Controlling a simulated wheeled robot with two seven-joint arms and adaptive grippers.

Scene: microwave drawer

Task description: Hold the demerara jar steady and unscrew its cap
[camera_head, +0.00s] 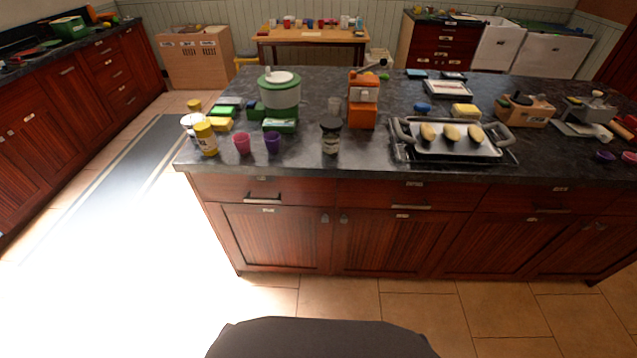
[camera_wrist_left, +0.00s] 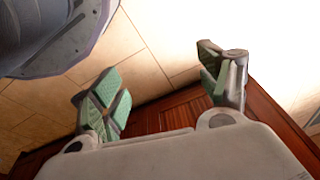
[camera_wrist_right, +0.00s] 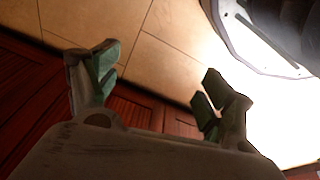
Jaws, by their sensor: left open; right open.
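A jar with a black cap (camera_head: 330,136) stands upright near the front edge of the dark island counter (camera_head: 365,168); it looks like the demerara jar, though its label is too small to read. Its cap is on. My left gripper (camera_wrist_left: 160,90) shows in the left wrist view, open and empty, over tiled floor and wooden cabinet fronts. My right gripper (camera_wrist_right: 157,86) shows in the right wrist view, also open and empty over floor and cabinets. Neither gripper is in the head view, and neither touches the jar.
Left of the jar stand a purple cup (camera_head: 273,143), a pink cup (camera_head: 242,144) and a yellow-capped container (camera_head: 206,138). An orange appliance (camera_head: 362,103) stands close behind it to the right. A tray (camera_head: 455,147) with several loaves lies further right.

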